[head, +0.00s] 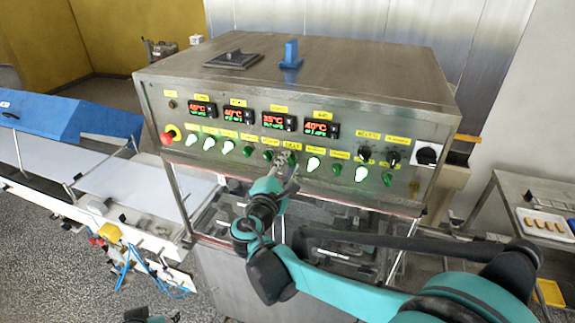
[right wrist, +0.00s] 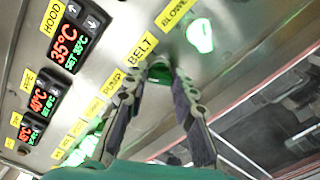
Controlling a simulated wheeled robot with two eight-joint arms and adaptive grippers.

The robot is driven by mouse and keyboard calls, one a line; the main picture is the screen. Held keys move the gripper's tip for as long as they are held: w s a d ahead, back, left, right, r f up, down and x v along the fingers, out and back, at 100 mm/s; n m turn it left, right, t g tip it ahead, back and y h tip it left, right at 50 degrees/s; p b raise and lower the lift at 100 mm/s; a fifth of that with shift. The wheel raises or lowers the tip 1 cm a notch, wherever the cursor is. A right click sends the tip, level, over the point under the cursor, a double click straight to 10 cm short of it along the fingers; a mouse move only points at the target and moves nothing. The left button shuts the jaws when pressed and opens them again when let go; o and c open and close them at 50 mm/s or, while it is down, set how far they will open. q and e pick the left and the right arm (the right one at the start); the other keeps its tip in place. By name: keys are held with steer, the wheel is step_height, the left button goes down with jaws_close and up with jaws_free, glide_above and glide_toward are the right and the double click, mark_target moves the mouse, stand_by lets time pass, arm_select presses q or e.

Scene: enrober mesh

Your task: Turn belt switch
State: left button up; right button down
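The belt switch (right wrist: 160,72) is a green knob under the yellow BELT label (right wrist: 140,48) in the right wrist view. Its handle is unlit and dark green. My right gripper (right wrist: 158,86) is open, with one finger on each side of the knob and the tips close to the panel. I see no clear contact with the knob. In the head view my right gripper (head: 286,170) is at the middle of the control panel (head: 225,108) and partly covers the switch there. My left gripper does not show; only a teal part of mine is at the bottom edge.
A lit blower switch (right wrist: 200,36) is close to the right in the wrist view. Other lit switches line the panel, with temperature displays (head: 322,129) above. A red emergency button (head: 167,138) is at the panel's left end. A rotary switch (head: 427,154) is at its right end.

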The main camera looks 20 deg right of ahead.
stand_by(0.3)
steer(key=shift+m+b, duration=0.55)
steer(key=shift+m, duration=0.55)
steer(key=m+b, duration=0.1)
steer(key=m, duration=0.2)
steer(key=shift+f+m, duration=0.1)
steer(key=shift+m, duration=0.2)
steer(key=m+b, duration=0.2)
steer(key=m, duration=0.4)
steer(key=c, duration=1.2)
jaws_free()
steer(key=v, duration=1.2)
